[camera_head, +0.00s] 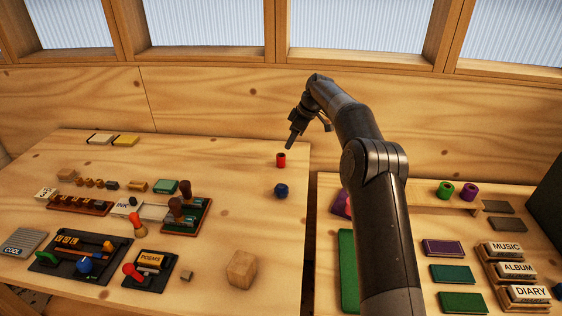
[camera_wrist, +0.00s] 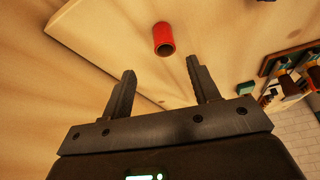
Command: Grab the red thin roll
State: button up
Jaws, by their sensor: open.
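The red thin roll (camera_head: 281,160) stands upright near the far right part of the left wooden table (camera_head: 215,150). In the wrist view the red roll (camera_wrist: 163,39) shows beyond the fingertips, roughly between their lines and a little nearer the right finger in height. My gripper (camera_head: 306,138) is above and slightly right of the roll in the head view. In the wrist view my gripper (camera_wrist: 162,78) has its two fingers apart with nothing between them. The roll is apart from both fingers.
A dark blue roll (camera_head: 281,191) stands in front of the red one. A wooden block (camera_head: 241,269) sits at the table's front. Stamps and trays fill the left side. Green (camera_head: 446,189) and purple (camera_head: 468,192) rolls stand on the right shelf. The wooden wall is close behind.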

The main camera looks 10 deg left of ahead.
aim_at(281, 160)
jog(key=x, duration=0.5)
jog(key=shift+f, duration=0.2)
jog(key=x, duration=0.5)
jog(key=shift+s+a+r, duration=0.1)
jog(key=shift+s+a, duration=0.15)
jog(key=shift+s, duration=0.1)
jog(key=shift+c, duration=0.4)
jog(key=c, duration=0.9)
jog(key=shift+r, duration=0.15)
jog(key=shift+c, duration=0.2)
